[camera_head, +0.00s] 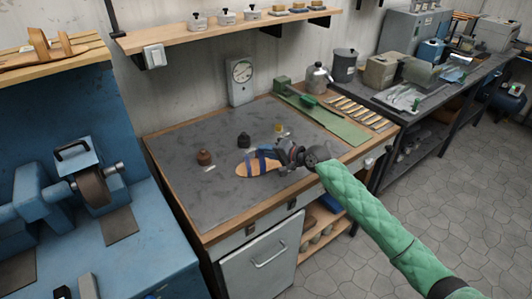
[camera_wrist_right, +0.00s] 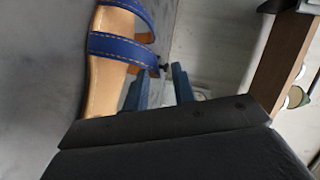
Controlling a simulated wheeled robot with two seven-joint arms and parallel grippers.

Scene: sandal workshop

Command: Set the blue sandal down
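The blue sandal (camera_head: 245,170), with a tan sole and blue straps, is at the front middle of the workbench's grey top (camera_head: 215,205). It appears to lie flat on it. My right gripper (camera_head: 283,155) is at the sandal's right end, low over the bench. In the right wrist view the sandal (camera_wrist_right: 108,70) is on the left. The two blue-grey fingers (camera_wrist_right: 160,88) stand apart beside its edge, with a gap and nothing clearly gripped between them. The sandal's near end is hidden behind the dark gripper body. My left gripper is not in view.
A green mat (camera_head: 335,122) with tools lies at the back right. A blue grinding machine (camera_head: 75,190) stands at left. The bench's front left is clear.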

